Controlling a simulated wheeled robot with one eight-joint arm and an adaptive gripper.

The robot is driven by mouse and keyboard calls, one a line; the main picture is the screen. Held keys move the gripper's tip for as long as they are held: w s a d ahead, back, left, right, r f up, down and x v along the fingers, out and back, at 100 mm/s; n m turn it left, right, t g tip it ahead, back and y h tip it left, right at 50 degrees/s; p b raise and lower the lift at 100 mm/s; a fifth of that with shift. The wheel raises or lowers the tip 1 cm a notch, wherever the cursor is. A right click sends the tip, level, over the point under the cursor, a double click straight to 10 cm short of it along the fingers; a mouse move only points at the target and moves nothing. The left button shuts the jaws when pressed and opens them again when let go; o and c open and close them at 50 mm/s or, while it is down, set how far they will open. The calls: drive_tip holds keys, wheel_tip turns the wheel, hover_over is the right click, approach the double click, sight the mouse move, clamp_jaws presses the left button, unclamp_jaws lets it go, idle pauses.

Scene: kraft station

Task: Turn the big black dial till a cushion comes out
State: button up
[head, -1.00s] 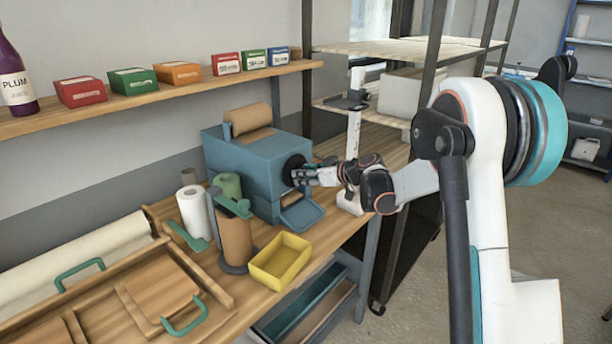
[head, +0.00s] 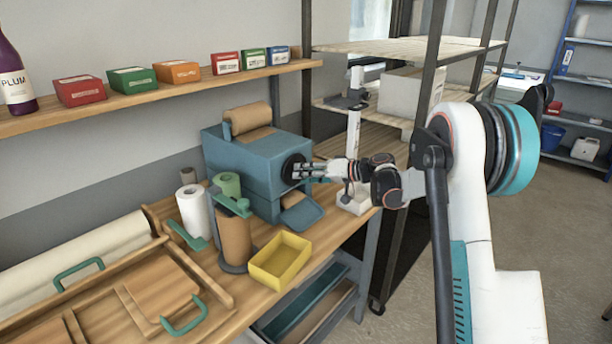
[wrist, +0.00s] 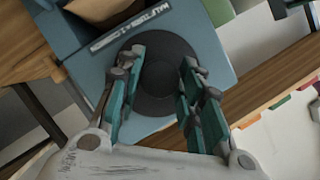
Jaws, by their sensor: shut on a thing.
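The big black dial (head: 293,168) is on the right-hand face of the blue machine (head: 255,155). In the wrist view the dial (wrist: 168,62) is a round black disc with a raised grip in its middle. My gripper (head: 302,170) is at the dial, and in the wrist view its two teal fingers (wrist: 162,80) stand on either side of the raised grip, shut on it. A brown paper roll (head: 248,118) lies on top of the machine. Brown paper shows at the machine's outlet (head: 302,216), below the dial; no separate cushion can be made out.
A yellow tray (head: 281,262), a brown roll on a stand (head: 235,240) and a white roll (head: 193,212) stand on the bench before the machine. A white upright device (head: 353,150) stands right of it. Boxes and a bottle (head: 14,80) line the shelf above.

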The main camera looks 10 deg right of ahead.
drive_tip(key=m+y+b, duration=0.1)
drive_tip(key=m, duration=0.2)
drive_tip(key=m+y+b, duration=0.1)
drive_tip(key=m, duration=0.2)
drive_tip(key=m+y, duration=0.2)
drive_tip(key=m, duration=0.1)
drive_tip(key=shift+d+f+t+b, duration=0.1)
drive_tip(key=shift+f+t+b, duration=0.2)
drive_tip(key=shift+b, duration=0.1)
drive_tip(key=shift+r+m, duration=0.1)
drive_tip(key=shift+m, duration=0.2)
drive_tip(key=o, duration=1)
drive_tip(key=shift+o, duration=0.2)
drive_tip(key=v, duration=1.2)
drive_tip(key=shift+f, duration=0.25)
drive_tip(key=shift+w, duration=0.1)
